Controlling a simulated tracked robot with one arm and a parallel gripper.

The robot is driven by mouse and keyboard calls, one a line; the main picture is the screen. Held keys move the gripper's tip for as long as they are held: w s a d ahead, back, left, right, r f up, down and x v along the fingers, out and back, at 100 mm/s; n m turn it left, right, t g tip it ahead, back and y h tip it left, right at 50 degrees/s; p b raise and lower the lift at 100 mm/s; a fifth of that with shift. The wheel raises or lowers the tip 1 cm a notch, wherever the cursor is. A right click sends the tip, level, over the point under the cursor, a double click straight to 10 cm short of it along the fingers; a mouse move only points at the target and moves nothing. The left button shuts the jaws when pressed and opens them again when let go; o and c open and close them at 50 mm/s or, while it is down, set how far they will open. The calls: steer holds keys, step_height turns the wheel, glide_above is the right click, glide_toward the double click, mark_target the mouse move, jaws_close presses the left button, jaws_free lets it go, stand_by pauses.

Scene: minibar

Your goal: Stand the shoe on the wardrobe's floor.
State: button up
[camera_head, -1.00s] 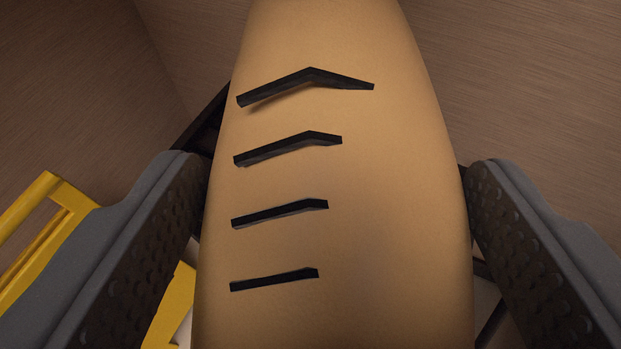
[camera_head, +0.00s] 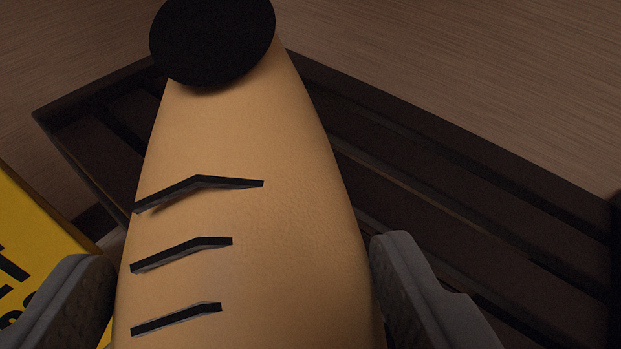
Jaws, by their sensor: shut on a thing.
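The shoe (camera_head: 250,180) is tan with black lace bars and a black oval (camera_head: 212,40) at its far end. It fills the middle of the view. My gripper (camera_head: 240,258) is shut on it, with one grey finger on each side at the bottom of the picture. Brown wood-grained panels (camera_head: 460,60) that look like the wardrobe's inside show behind it. A dark slatted surface (camera_head: 440,200) lies below and beyond the shoe. The shoe hides its middle, and I cannot tell whether they touch. I cannot make out the wardrobe's floor for certain.
A yellow thing with black lettering (camera_head: 35,245) stands at the lower left, close to my left finger. The dark slats to the right of the shoe look bare. Wood-grained panels close in the back and the upper left.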

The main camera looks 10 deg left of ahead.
steer(key=shift+w+a+f+b, duration=0.45)
steer(key=shift+w+f+b, duration=0.45)
steer(key=shift+w, duration=1.7)
steer(key=shift+w+a+f+b, duration=0.45)
steer(key=shift+w+f+b, duration=0.4)
steer(key=shift+w, duration=1.8)
steer(key=shift+w+a+f+b, duration=0.45)
steer(key=shift+w+f+b, duration=0.45)
steer(key=shift+w, duration=1.7)
steer(key=o, duration=1.2)
steer(key=shift+r, duration=0.1)
steer(key=shift+o, duration=0.2)
